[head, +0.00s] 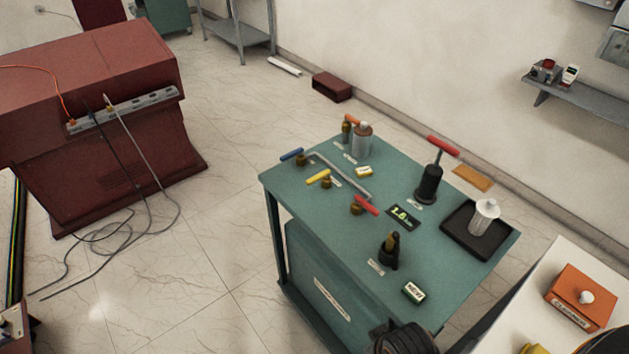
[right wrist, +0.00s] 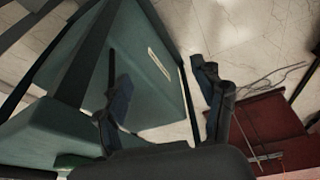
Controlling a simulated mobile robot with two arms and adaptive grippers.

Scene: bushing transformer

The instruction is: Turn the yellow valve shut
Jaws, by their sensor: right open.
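The yellow valve has a yellow lever handle (head: 318,177) on a brass body (head: 326,183). It stands on the green table (head: 290,196), between a blue-handled valve (head: 291,154) and a red-handled valve (head: 367,205). The yellow lever points to lower left in the picture. In the right wrist view my right gripper (right wrist: 165,92) is open, its two dark fingers wide apart with nothing between them. It is beside the green table, and the yellow valve is not visible in that view. My left gripper is in neither view.
A bent grey pipe (head: 340,173) lies behind the yellow valve. A grey bottle (head: 362,140), a black pump with a red T-handle (head: 430,183) and a black tray (head: 465,241) share the tabletop. A dark red cabinet (head: 100,75) with trailing cables stands left.

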